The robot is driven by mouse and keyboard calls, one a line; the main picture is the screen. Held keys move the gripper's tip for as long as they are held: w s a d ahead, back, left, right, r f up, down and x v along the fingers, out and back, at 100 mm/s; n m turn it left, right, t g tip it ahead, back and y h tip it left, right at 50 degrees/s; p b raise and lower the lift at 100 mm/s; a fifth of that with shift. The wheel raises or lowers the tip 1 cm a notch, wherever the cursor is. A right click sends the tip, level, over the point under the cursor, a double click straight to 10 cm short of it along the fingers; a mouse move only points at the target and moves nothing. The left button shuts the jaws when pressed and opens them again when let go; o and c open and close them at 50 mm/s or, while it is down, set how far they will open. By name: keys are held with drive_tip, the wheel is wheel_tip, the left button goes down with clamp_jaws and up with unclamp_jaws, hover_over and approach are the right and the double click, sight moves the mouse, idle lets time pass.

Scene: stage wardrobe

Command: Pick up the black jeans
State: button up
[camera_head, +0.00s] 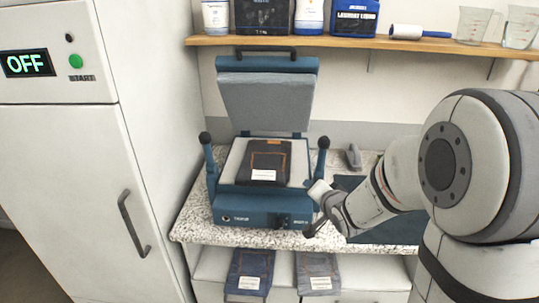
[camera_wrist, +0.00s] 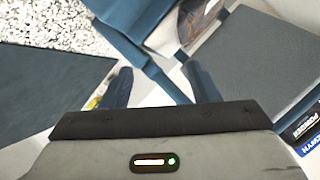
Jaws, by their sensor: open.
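The black jeans (camera_head: 268,155) lie folded, with orange stitching and a white label, on the pale lower plate of the blue press (camera_head: 262,205). The press is open, its grey upper plate (camera_head: 268,100) raised behind the jeans. A dark, brownish part of what appears to be the jeans shows at the top of the wrist view (camera_wrist: 196,20). My gripper (camera_head: 312,210) is at the right front corner of the press, apart from the jeans. Its two fingers are spread and empty in the wrist view (camera_wrist: 160,86).
Folded blue jeans (camera_head: 250,272) and grey jeans (camera_head: 318,270) lie below the speckled counter (camera_head: 205,215). Upright handles (camera_head: 322,158) flank the press. A dark blue mat (camera_head: 385,228) lies right of it. A wooden shelf (camera_head: 350,43) with bottles hangs above; a white cabinet (camera_head: 70,160) stands left.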

sight(274, 189)
drive_tip(key=w+a+f+m+t+y, duration=0.1)
drive_tip(key=w+a+y, duration=0.1)
drive_tip(key=a, duration=0.2)
drive_tip(key=w+a+f+m+y+p, duration=0.1)
drive_tip(key=w+a+f+y, duration=0.1)
drive_tip(key=w+a+y, duration=0.1)
drive_tip(key=w+a+f+m+t+y, duration=0.1)
drive_tip(key=w+a+f+m+y, duration=0.1)
drive_tip(key=a, duration=0.3)
drive_tip(key=shift+w+f+t, duration=0.15)
drive_tip(key=shift+w+t, duration=0.15)
drive_tip(key=shift+w, duration=0.15)
drive_tip(key=shift+w+a+f+p, duration=0.1)
drive_tip(key=shift+w+a+p, duration=0.2)
drive_tip(key=shift+w+p, duration=0.1)
clamp_jaws()
